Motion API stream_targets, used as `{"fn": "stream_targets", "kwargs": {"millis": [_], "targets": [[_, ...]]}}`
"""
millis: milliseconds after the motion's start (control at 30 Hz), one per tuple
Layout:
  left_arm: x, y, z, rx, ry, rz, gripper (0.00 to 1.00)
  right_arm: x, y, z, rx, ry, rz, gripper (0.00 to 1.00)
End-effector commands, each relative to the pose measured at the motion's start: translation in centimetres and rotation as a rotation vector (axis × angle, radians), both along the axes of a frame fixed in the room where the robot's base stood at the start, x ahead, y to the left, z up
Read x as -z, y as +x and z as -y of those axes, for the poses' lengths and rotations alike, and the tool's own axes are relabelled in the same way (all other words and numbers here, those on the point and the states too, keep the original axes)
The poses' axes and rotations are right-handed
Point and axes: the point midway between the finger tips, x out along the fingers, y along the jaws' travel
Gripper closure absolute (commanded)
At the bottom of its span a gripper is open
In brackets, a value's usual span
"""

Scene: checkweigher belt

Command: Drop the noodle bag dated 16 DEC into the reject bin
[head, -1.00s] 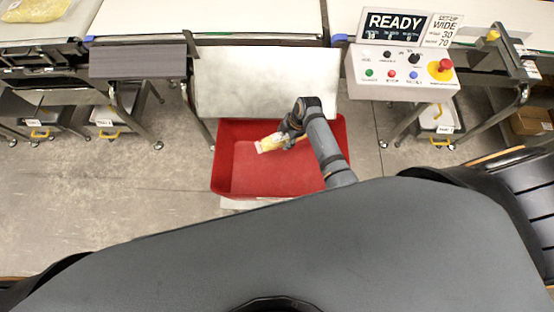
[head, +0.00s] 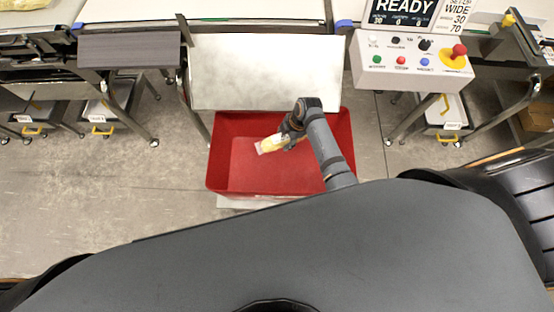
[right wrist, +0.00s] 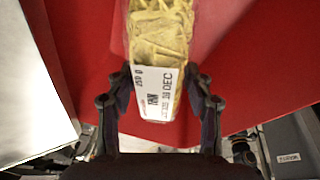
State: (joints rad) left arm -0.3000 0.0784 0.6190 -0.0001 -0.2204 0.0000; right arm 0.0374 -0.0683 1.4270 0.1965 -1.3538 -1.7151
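A clear bag of yellow noodles (head: 271,144) is held by my right gripper (head: 285,138) over the red reject bin (head: 232,178). In the right wrist view the bag (right wrist: 160,40) hangs between the two fingers of the gripper (right wrist: 160,88), which press on its sides. Its white label (right wrist: 157,92) shows a date that looks like 16 DEC, in small print. Red bin surface (right wrist: 240,60) fills much of the background there. The bag appears above the bin floor; its exact height is hard to tell. My left gripper is not in view.
A pale sloping panel (head: 265,75) stands just behind the bin. A control box (head: 412,65) with buttons and a red stop knob is at the right, below a READY display (head: 400,10). Another noodle bag (head: 25,4) lies at the far left. Bare floor is left of the bin.

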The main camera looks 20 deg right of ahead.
Motion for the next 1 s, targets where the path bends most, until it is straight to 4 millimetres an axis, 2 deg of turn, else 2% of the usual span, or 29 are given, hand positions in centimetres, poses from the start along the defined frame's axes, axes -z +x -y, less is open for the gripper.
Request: {"fn": "stream_targets", "kwargs": {"millis": [33, 200, 467, 567, 667, 900, 1000], "targets": [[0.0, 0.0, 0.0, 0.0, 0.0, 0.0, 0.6, -0.1, 0.0, 0.0, 0.0, 0.0, 0.001, 0.41], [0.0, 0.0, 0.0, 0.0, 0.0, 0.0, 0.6, 0.0, 0.0, 0.0, 0.0, 0.0, 0.001, 0.22], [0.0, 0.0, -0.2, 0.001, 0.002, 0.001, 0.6, 0.0, 0.0, 0.0, 0.0, 0.0, -0.001, 0.22], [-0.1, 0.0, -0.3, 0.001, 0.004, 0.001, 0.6, -0.5, 0.0, 0.2, 0.0, -0.001, 0.001, 0.22], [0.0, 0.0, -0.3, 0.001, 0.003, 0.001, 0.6, -2.1, -0.2, 0.6, 0.0, -0.001, 0.003, 0.22], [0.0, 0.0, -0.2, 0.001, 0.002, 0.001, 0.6, -7.8, -0.8, 2.1, 0.0, -0.002, 0.003, 0.22], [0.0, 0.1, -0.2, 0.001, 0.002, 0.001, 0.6, -9.6, -1.0, 2.6, 0.0, -0.002, 0.003, 0.22]]}}
